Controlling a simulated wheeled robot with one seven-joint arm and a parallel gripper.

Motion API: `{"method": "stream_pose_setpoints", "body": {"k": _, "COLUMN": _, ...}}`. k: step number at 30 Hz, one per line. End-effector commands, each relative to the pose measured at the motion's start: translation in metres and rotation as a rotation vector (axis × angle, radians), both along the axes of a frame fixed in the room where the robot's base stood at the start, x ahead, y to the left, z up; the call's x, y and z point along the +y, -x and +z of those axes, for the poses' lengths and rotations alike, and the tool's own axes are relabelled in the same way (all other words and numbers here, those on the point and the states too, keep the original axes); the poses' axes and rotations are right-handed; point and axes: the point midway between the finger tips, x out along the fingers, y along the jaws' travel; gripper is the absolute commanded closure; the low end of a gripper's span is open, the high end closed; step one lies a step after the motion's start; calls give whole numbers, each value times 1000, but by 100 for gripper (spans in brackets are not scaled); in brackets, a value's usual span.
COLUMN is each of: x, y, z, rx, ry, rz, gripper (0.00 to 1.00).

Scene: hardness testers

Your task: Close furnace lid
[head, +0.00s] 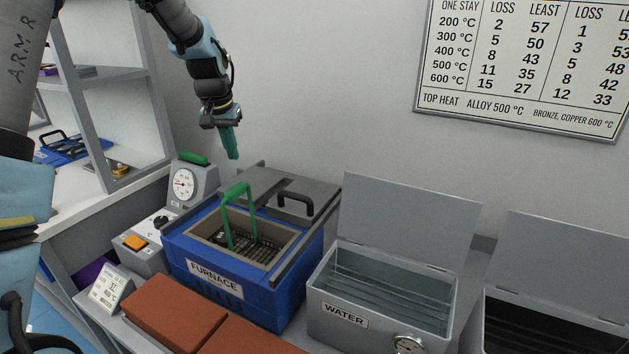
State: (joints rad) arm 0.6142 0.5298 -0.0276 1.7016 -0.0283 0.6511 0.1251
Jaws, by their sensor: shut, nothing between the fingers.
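The blue furnace (283,307) stands on the bench in the middle of the head view, with a FURNACE label on its front. Its grey lid (318,189) with a dark handle (296,202) sits back toward the rear, leaving the chamber open. Inside the chamber is a dark rack or basket (262,250), and a green handle (237,190) rises above the opening. My gripper (232,157) points down above and behind the left part of the furnace. Its teal fingers are shut and hold nothing. It appears apart from the furnace and lid.
A grey WATER tank (338,318) with a raised lid stands right of the furnace, and another open tank (520,335) is beyond it. Reddish bricks (175,310) lie in front. A control box with a dial (183,185) stands on the left. The wall is close behind.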

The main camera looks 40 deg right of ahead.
Motion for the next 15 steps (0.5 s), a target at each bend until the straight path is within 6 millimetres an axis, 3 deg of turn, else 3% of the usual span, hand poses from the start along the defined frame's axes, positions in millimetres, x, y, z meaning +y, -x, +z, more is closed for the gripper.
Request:
{"method": "stream_pose_setpoints", "body": {"k": 1, "x": -47, "y": 2, "z": -10, "rx": -8, "ry": 9, "rz": -73, "gripper": 100}}
{"method": "stream_pose_setpoints", "body": {"k": 3, "x": -101, "y": 9, "z": -15, "rx": -20, "ry": 21, "rz": -155, "gripper": 100}}
{"method": "stream_pose_setpoints", "body": {"k": 6, "x": -162, "y": 24, "z": -20, "rx": -34, "ry": 37, "rz": -249, "gripper": 100}}
{"method": "stream_pose_setpoints", "body": {"k": 10, "x": -209, "y": 41, "z": -25, "rx": -44, "ry": 50, "rz": -326, "gripper": 100}}
{"method": "stream_pose_setpoints", "body": {"k": 15, "x": -228, "y": 48, "z": -29, "rx": -48, "ry": 56, "rz": -353, "gripper": 100}}
